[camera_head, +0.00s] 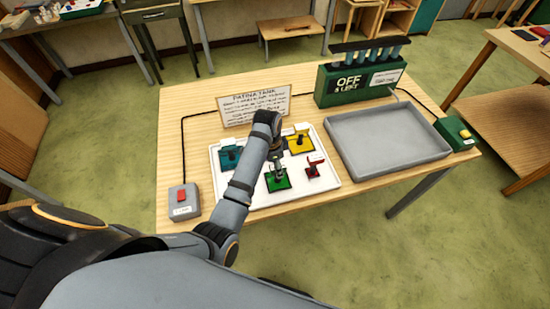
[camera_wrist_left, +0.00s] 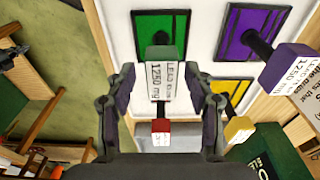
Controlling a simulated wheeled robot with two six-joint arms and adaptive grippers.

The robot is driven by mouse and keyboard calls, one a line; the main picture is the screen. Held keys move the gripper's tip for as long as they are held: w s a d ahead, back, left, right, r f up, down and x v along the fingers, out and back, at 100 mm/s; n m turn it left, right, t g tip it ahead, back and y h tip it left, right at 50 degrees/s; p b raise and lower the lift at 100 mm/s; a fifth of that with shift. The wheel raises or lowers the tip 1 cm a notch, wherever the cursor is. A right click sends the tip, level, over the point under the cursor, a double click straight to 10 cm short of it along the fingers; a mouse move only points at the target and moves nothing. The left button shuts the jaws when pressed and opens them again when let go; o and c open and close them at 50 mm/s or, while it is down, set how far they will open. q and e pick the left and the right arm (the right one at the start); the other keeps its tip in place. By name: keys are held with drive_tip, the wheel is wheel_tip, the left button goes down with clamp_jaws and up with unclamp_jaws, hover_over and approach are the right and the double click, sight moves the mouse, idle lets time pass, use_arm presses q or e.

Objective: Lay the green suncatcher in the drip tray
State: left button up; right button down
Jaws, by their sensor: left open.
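The green suncatcher (camera_head: 277,181) lies flat on the white board (camera_head: 258,199), with an upright handle. In the left wrist view the green pane (camera_wrist_left: 152,35) shows at the top, its labelled handle (camera_wrist_left: 154,80) standing between my fingers. My left gripper (camera_head: 278,163) is over the green suncatcher; in the wrist view its fingers (camera_wrist_left: 160,85) are open on both sides of the handle, with gaps. The grey drip tray (camera_head: 392,168) lies to the right of the board and looks empty. My right gripper is not in view.
Teal (camera_head: 229,160), yellow (camera_head: 301,145) and red (camera_head: 316,173) suncatchers stand near the green one. A purple one (camera_wrist_left: 246,25) shows in the wrist view. A green box (camera_head: 330,90) with vials, a sign (camera_head: 252,107) and a switch box (camera_head: 184,203) line the table.

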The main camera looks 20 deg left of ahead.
use_arm(q)
drive_tip(key=r, duration=0.2)
drive_tip(key=r+b, duration=0.1)
drive_tip(key=r, duration=0.3)
drive_tip(key=shift+s+a+r+b, duration=0.3)
drive_tip(key=shift+a+r+b, duration=0.05)
drive_tip(key=r+p, duration=0.2)
drive_tip(key=r, duration=0.1)
drive_tip(key=shift+s+a+r+p, duration=0.2)
drive_tip(key=shift+r+p, duration=0.05)
drive_tip(key=shift+p, duration=0.1)
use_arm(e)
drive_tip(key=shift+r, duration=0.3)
use_arm(q)
drive_tip(key=shift+w+f, duration=0.1)
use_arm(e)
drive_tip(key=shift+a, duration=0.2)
